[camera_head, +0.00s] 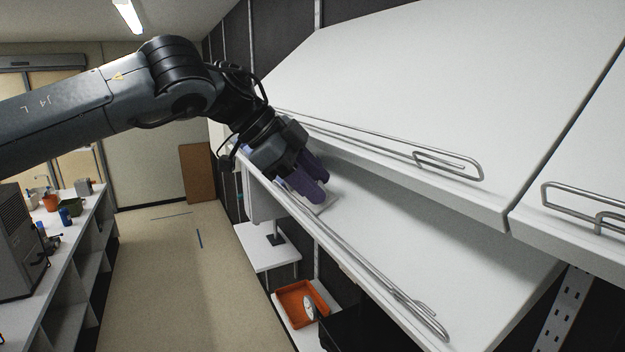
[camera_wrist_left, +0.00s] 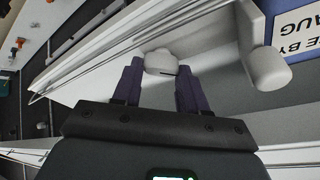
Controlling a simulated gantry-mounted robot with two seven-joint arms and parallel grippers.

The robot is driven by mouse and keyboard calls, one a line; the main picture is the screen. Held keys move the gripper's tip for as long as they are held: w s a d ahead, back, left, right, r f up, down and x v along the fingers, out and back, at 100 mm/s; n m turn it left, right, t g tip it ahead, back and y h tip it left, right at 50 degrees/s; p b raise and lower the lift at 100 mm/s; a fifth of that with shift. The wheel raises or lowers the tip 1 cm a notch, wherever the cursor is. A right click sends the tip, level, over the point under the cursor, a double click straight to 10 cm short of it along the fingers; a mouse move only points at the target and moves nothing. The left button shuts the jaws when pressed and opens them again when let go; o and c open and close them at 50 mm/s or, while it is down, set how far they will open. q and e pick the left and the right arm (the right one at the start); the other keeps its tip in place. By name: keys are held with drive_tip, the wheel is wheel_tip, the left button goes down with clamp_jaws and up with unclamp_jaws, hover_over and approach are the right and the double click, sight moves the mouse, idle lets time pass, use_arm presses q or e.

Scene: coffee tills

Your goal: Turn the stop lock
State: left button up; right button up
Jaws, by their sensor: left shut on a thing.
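The left gripper (camera_head: 318,190), with purple fingers, reaches the slanted white panel between the white cabinet fronts. In the left wrist view its fingertips (camera_wrist_left: 160,72) are on either side of a small rounded white knob with a dark slot (camera_wrist_left: 160,62), which I take as the stop lock. The gripper is shut on this knob. In the head view the fingers hide the knob, and only a pale plate (camera_head: 326,207) shows beside the fingertips. My right gripper is out of view.
A larger white rounded fitting (camera_wrist_left: 262,62) stands near a blue-and-white lettered sign (camera_wrist_left: 299,28) in the left wrist view. Steel rails (camera_head: 448,166) run along the cabinet edges. An orange tray (camera_head: 291,291) sits lower down. The aisle floor (camera_head: 180,260) at left is clear.

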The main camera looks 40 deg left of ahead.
use_arm(q)
drive_tip(key=shift+m, duration=0.5)
drive_tip(key=o, duration=1.1)
drive_tip(key=shift+c, duration=0.2)
drive_tip(key=shift+n, duration=0.3)
